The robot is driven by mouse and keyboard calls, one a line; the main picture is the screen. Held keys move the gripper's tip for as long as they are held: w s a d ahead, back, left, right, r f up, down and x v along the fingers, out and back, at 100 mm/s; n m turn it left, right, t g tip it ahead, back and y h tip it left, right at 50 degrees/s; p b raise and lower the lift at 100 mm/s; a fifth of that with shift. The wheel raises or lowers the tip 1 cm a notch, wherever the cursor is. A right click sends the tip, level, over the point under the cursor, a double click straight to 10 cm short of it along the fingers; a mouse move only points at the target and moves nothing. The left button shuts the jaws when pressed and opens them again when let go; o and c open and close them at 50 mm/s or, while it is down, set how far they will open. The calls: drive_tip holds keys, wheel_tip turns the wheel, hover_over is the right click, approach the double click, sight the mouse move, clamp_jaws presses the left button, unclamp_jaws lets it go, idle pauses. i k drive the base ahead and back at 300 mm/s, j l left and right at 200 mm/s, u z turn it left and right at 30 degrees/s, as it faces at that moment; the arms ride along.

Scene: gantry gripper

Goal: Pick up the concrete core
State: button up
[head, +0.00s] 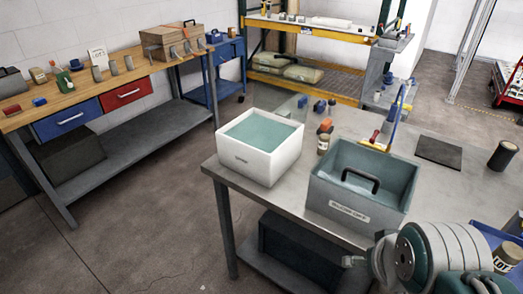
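A dark upright cylinder (503,155) stands near the right edge of the grey steel table (455,192). It may be the concrete core, but I cannot tell for sure. Several grey cylinders (113,68) stand on the wooden bench at the back left and also look like cores. My arm shows at the bottom right, with a small metal part (355,261) jutting left of it. I cannot make out my gripper's fingers. No gripper touches either the dark cylinder or the grey cylinders.
A white tank of greenish water (255,165) and a grey-green box with a black handle (333,203) stand on the table's left part. A blue-handled tool (397,115), a jar (323,144) and a dark mat (438,152) lie behind. Bare steel surrounds the cylinder.

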sight(325, 139)
drive_tip(key=i+j, duration=0.5)
drive_tip(key=j, duration=0.25)
drive_tip(key=i+j+z, duration=0.1)
drive_tip(key=i+j, duration=0.4)
drive_tip(key=j, duration=0.25)
